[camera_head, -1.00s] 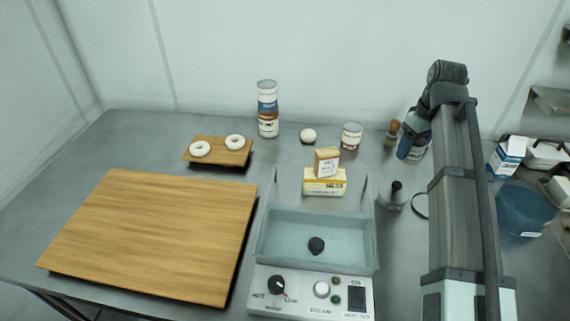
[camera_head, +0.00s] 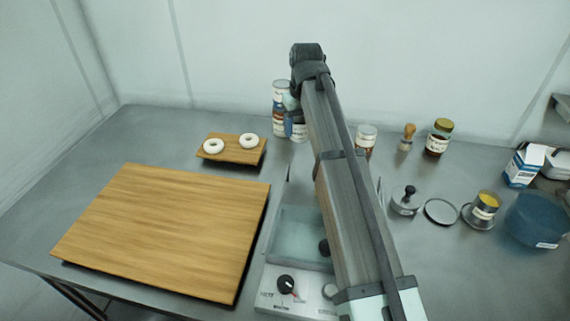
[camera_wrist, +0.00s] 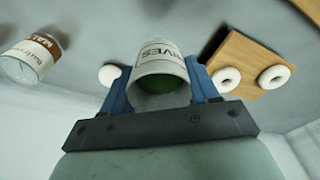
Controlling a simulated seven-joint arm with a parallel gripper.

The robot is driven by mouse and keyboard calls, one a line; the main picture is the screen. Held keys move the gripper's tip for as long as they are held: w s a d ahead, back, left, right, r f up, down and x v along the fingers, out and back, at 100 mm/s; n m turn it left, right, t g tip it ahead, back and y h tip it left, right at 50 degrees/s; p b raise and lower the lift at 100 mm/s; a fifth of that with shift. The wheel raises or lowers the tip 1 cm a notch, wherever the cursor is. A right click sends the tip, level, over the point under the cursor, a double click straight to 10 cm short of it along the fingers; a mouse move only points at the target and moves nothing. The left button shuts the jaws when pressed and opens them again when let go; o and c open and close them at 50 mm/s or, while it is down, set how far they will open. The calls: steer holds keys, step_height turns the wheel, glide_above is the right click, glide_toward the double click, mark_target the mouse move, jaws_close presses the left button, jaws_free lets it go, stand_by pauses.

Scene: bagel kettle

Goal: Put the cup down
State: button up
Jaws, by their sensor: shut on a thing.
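The cup is a white, can-like container with a dark label ending in "IVES" and a green inside; in the wrist view the cup (camera_wrist: 160,68) sits between my blue fingers. My gripper (camera_wrist: 160,88) is shut on it.
A small board (camera_head: 232,153) with two white rings lies further left. A labelled jar (camera_head: 366,138) stands to the right. My arm hides much of the kettle (camera_head: 300,228).

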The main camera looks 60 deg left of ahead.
steer(key=shift+s+a+f, duration=0.4)
steer(key=shift+s+f, duration=0.1)
steer(key=shift+f, duration=1.2)
steer(key=shift+s+a+f, duration=0.45)
steer(key=shift+s+f, duration=0.1)
steer(key=shift+f, duration=1.1)
steer(key=shift+s+a+f, duration=0.4)
steer(key=shift+s+f, duration=0.1)
steer(key=shift+f, duration=1.2)
steer(key=o, duration=1)
steer(key=shift+f, duration=0.1)
steer(key=shift+o, duration=0.2)
step_height(320, 180, up, 12)
steer(key=d, duration=0.1)
steer(key=shift+s+d, duration=0.15)
steer(key=shift+d, duration=0.05)
